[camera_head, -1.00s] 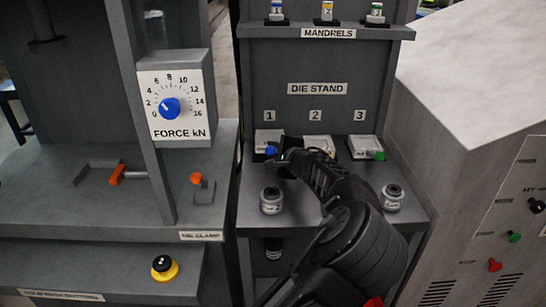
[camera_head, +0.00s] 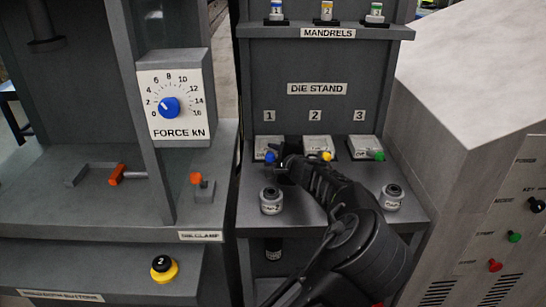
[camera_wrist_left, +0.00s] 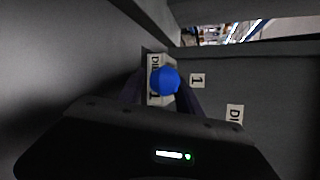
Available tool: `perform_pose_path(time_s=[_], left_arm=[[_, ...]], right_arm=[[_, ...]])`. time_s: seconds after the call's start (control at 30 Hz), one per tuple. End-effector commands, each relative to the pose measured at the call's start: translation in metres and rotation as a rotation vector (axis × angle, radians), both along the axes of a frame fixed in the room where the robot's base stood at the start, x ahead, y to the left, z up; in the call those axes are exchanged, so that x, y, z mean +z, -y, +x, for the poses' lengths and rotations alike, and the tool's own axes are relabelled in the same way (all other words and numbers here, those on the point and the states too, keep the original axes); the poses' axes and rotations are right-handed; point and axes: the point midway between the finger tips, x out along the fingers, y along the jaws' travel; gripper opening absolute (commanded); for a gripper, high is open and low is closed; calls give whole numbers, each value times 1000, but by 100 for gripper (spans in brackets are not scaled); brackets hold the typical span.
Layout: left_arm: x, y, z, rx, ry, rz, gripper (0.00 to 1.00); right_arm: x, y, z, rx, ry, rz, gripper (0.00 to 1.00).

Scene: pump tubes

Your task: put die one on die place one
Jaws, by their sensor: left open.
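Die one is a pale block (camera_head: 268,143) with a blue knob (camera_head: 270,156), on the die stand below label 1. In the left wrist view the blue knob (camera_wrist_left: 165,80) and the block's "DIE 1" face (camera_wrist_left: 154,64) show between the two fingers. My left gripper (camera_head: 284,164) is open, close to the front right of the blue knob in the head view. Its fingers (camera_wrist_left: 160,95) lie on either side of the die; whether they touch it I cannot tell. My right gripper is not in view.
Die two, with a yellow knob (camera_head: 327,156), and die three, with a green knob (camera_head: 379,156), sit to the right. Grey cylinders (camera_head: 271,201) (camera_head: 392,197) stand on the shelf in front. The press with an orange clamp handle (camera_head: 117,174) is at left.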

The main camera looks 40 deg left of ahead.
Motion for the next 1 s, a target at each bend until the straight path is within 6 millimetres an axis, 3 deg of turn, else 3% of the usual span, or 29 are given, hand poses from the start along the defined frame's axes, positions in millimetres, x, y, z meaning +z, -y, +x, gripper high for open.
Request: perform_pose_path(time_s=[0.27,0.7,1.0], left_arm=[[5,12,-5,-2,1,0,42],[34,83,-43,-3,2,-1,42],[42,100,-53,0,0,0,42]], right_arm=[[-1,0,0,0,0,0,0],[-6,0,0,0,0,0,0],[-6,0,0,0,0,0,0]])
